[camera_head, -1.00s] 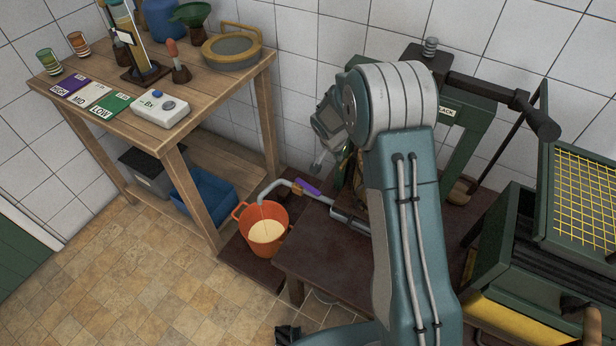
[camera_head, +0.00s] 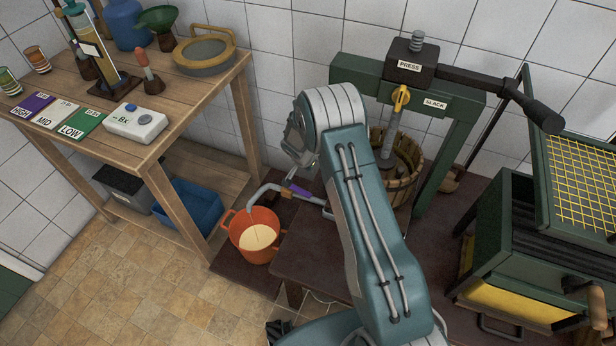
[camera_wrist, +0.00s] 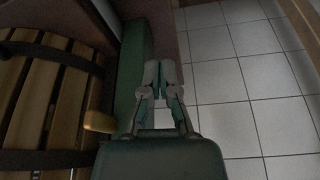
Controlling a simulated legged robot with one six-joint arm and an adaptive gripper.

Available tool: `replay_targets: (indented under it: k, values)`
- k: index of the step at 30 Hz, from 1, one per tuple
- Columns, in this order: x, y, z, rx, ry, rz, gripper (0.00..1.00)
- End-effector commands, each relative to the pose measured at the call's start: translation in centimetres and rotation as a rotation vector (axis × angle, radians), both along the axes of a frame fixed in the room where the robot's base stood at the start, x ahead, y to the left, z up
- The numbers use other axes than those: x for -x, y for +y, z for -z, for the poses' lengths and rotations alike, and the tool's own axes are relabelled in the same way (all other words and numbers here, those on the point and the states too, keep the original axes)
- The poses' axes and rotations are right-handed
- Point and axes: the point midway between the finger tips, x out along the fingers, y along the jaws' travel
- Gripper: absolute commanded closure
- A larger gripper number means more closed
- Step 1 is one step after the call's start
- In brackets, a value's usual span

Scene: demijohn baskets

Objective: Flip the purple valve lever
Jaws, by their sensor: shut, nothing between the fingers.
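The purple valve lever (camera_head: 299,190) sits on a grey pipe (camera_head: 268,187) that bends down over an orange bucket (camera_head: 252,240) holding pale liquid. The lever lies along the pipe, partly close to my arm in the picture. My gripper (camera_wrist: 163,72) is shut and empty in the wrist view, beside a green post and a wooden slatted basket. In the head view my wrist (camera_head: 300,140) is above and behind the lever, and my fingertips are hard to make out. The lever does not show clearly in the wrist view.
The press (camera_head: 410,68) with its slatted basket (camera_head: 405,192) stands behind my arm. A green cabinet (camera_head: 495,240) is at the right. A wooden table (camera_head: 140,148) with a white meter, cards and jars is at the left. The tiled floor (camera_head: 130,285) in front is clear.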

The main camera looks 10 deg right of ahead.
Motion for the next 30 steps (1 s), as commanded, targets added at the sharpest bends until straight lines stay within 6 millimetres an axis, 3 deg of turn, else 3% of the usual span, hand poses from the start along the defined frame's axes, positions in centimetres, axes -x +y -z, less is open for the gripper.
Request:
replay_targets:
  k: [6,17,24,30]
  values:
    - [-0.7,-1.0,3.9,-0.001,0.003,0.002,1.0]
    - [-1.8,-2.1,8.4,0.0,0.003,0.001,1.0]
    - [0.2,0.1,8.1,0.0,0.002,-0.002,1.0]
    - [0.9,0.8,8.1,0.0,0.001,-0.001,1.0]
